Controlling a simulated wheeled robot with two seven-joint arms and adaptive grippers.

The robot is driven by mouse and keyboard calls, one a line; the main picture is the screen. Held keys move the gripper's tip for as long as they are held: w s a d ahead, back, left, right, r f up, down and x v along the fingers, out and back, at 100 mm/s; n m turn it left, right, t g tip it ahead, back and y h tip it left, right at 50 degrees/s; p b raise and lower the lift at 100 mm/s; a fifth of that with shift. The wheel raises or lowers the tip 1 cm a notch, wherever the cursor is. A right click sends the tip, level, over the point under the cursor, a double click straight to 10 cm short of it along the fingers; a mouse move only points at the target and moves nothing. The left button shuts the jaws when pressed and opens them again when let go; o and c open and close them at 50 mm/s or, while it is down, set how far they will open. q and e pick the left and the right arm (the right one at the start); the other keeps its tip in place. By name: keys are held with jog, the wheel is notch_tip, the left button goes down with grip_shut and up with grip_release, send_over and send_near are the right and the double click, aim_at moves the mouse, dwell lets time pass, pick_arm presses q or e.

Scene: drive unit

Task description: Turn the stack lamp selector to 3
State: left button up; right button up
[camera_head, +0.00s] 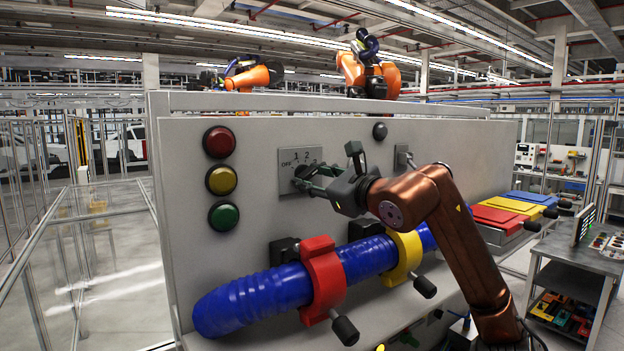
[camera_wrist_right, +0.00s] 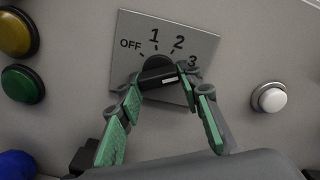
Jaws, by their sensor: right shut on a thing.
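The stack lamp selector is a black knob (camera_wrist_right: 157,72) on a grey plate (camera_wrist_right: 205,45) marked OFF, 1, 2 and 3. The plate also shows in the head view (camera_head: 286,158) on the front panel. My right gripper (camera_wrist_right: 158,84) has its green-padded fingers around the knob, one on each side, and is shut on it. In the head view my right gripper (camera_head: 304,178) covers much of the knob and the lower part of the plate. A short white mark shows on the knob's right half; I cannot tell exactly which number it points to. My left gripper is not in view.
Red (camera_head: 219,142), yellow (camera_head: 221,180) and green (camera_head: 223,217) lamps stand left of the plate. A white button (camera_wrist_right: 270,97) is right of the plate.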

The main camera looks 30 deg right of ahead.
dwell(0.3)
jog(key=o, duration=1.2)
jog(key=shift+c, duration=0.2)
jog(key=s+d, duration=0.1)
jog(key=s, duration=1.1)
